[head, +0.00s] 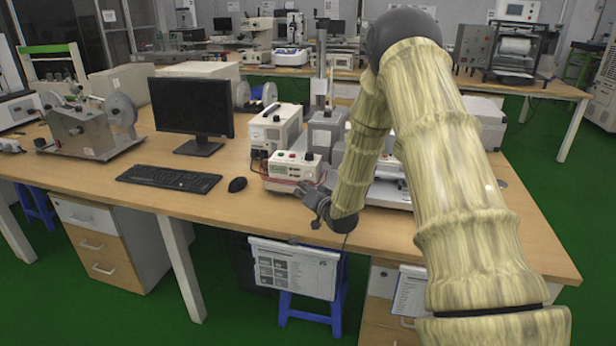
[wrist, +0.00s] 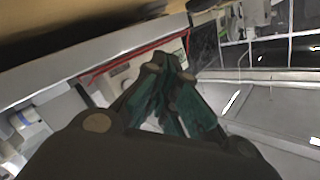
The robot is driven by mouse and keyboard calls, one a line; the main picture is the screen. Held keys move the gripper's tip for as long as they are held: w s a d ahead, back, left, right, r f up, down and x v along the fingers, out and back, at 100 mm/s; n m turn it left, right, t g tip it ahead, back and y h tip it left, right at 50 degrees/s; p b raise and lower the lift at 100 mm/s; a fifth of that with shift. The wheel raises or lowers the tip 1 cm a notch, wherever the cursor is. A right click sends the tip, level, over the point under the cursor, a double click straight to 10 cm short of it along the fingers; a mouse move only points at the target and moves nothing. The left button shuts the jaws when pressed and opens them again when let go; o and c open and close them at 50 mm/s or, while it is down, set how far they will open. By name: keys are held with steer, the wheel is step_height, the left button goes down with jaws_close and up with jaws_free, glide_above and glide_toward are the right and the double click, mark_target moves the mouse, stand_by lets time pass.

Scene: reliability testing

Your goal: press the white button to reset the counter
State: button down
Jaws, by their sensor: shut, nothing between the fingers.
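My gripper (head: 308,190) is shut and empty, just in front of the right part of this box. In the wrist view my gripper's fingertips (wrist: 168,62) are together, close to the box's front face (wrist: 122,74), where a red wire runs. I cannot tell whether they touch it. I cannot make out the white button; the fingers cover part of the panel.
A taller white instrument (head: 276,130) stands behind the box. A mouse (head: 237,184), a keyboard (head: 168,179) and a monitor (head: 191,108) are to the left. Grey equipment (head: 326,130) stands behind my arm. The bench's front edge (head: 250,228) runs below my gripper.

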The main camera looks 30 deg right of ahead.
steer(key=shift+s+a, duration=0.6)
steer(key=shift+a, duration=0.05)
steer(key=shift+a, duration=0.1)
stand_by(0.4)
